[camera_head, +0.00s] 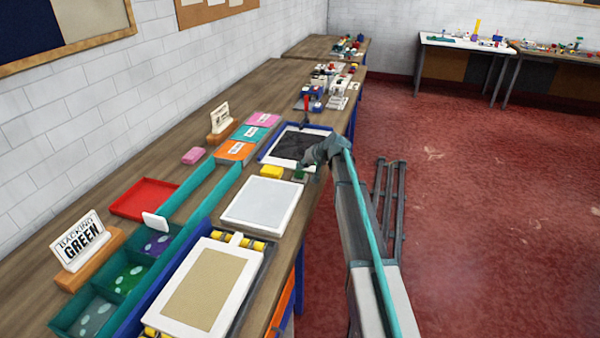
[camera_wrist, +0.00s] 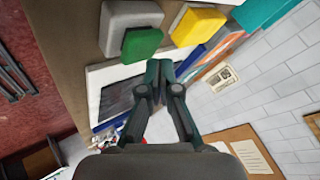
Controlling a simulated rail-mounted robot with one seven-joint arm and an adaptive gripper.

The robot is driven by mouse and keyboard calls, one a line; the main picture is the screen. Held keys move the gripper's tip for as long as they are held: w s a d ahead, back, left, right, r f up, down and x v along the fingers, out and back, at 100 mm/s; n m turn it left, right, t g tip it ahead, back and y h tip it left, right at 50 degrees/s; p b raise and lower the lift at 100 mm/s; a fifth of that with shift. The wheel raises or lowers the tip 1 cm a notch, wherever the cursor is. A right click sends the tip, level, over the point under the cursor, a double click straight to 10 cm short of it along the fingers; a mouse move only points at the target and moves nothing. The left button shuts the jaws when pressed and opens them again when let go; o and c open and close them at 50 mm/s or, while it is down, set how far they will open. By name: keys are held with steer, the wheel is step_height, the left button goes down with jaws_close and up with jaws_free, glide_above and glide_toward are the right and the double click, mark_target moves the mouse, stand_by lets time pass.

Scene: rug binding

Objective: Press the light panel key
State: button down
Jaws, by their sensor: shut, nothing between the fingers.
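The light panel (camera_head: 262,203) is probably the pale, white-framed plate lying on the bench. Near its far right corner is a small green key (camera_head: 298,175), partly hidden by my gripper. In the wrist view the green key (camera_wrist: 142,44) stands out from a grey block (camera_wrist: 128,16). My gripper (camera_head: 304,168) is shut and empty close to the key. In the wrist view its fingertips (camera_wrist: 159,64) appear just below and right of the key, with a small gap in the picture. I cannot tell the gap in depth.
A yellow block (camera_head: 272,171) lies left of the key, and it also shows in the wrist view (camera_wrist: 197,27). A blue-edged tray with a dark sheet (camera_head: 294,146) is just beyond. Coloured boxes (camera_head: 235,151) stand left.

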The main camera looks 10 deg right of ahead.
mark_target(301, 173)
steer(key=shift+r, duration=0.3)
steer(key=shift+r, duration=0.1)
step_height(301, 173, up, 6)
steer(key=shift+f+p, duration=0.1)
steer(key=shift+p, duration=0.7)
